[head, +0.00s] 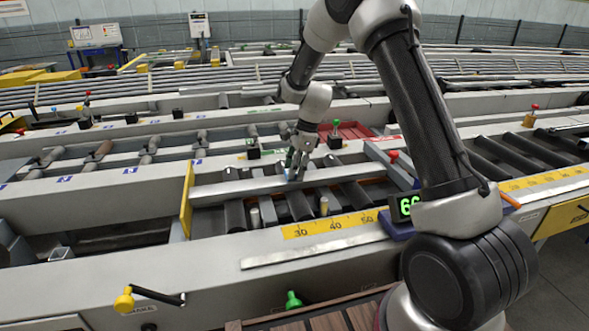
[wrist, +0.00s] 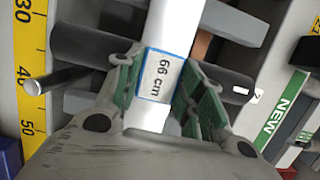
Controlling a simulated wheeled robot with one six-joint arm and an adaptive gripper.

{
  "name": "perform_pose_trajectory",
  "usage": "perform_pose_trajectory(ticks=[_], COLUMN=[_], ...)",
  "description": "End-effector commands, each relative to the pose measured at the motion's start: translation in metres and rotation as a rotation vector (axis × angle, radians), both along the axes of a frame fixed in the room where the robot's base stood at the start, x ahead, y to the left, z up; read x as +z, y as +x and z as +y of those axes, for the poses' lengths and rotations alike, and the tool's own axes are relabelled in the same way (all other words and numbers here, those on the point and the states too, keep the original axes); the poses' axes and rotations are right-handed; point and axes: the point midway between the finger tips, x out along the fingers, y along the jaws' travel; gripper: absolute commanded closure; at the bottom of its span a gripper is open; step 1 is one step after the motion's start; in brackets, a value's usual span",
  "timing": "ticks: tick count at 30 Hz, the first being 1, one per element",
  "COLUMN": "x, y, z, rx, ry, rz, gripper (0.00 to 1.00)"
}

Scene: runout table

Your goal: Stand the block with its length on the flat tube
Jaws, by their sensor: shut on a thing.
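The block is a small white piece with a blue edge, marked "66 cm" (wrist: 160,75) in the wrist view. My gripper (wrist: 158,82) is shut on it, with a green-padded finger on each side. The flat tube (head: 245,184) is a long pale bar lying across dark rollers in the head view. In the wrist view the tube (wrist: 172,22) runs up and down the picture behind the block. In the head view my gripper (head: 292,176) is down at the tube, and its fingers hide the block. I cannot tell whether the block touches the tube.
A yellow scale (head: 335,224) runs along the near rail. A green digital display (head: 408,205) at its right end reads about 66. A yellow plate (head: 187,200) stands near the tube's left end.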

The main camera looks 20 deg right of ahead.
Motion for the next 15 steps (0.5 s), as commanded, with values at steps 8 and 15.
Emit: perform_pose_trajectory(ticks=[8, 15], x=[-0.0018, -0.0008], y=[-0.0001, 0.0000], z=[0.0000, 0.0000], rx=[0.000, 0.000], ry=[0.000, 0.000], rz=[0.000, 0.000], gripper=[0.40, 0.40])
